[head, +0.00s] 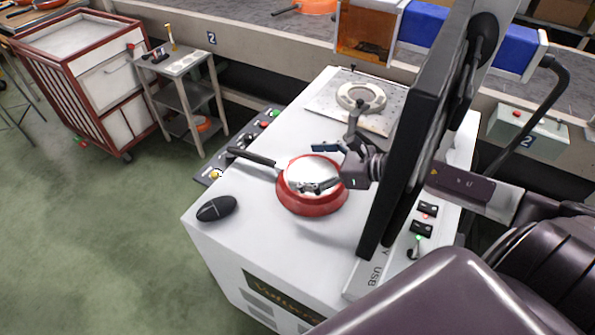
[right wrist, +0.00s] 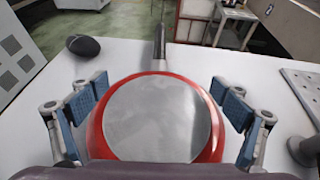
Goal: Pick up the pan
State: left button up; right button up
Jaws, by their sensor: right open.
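The red pan (head: 298,205) with a grey flat face and a dark handle lies on the white machine top (head: 245,230). In the head view its handle points to the upper left. In the right wrist view the pan (right wrist: 158,118) fills the middle, with its handle pointing away. My right gripper (head: 318,170) is over the pan's right side in the head view. In the right wrist view its blue-padded fingers (right wrist: 160,108) stand wide apart, one on each side of the pan. The gripper is open. My left gripper is not in view.
A black mouse (head: 216,208) sits near the machine's front left edge. A monitor (head: 415,130) stands close beside my right arm. A plate with a round fixture (head: 361,97) lies behind the pan. A red cart (head: 85,75) and a small table (head: 183,66) stand at the upper left.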

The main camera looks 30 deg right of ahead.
aim_at(285, 165)
jog(key=shift+p+x, duration=0.55)
jog(key=shift+x, duration=1.6)
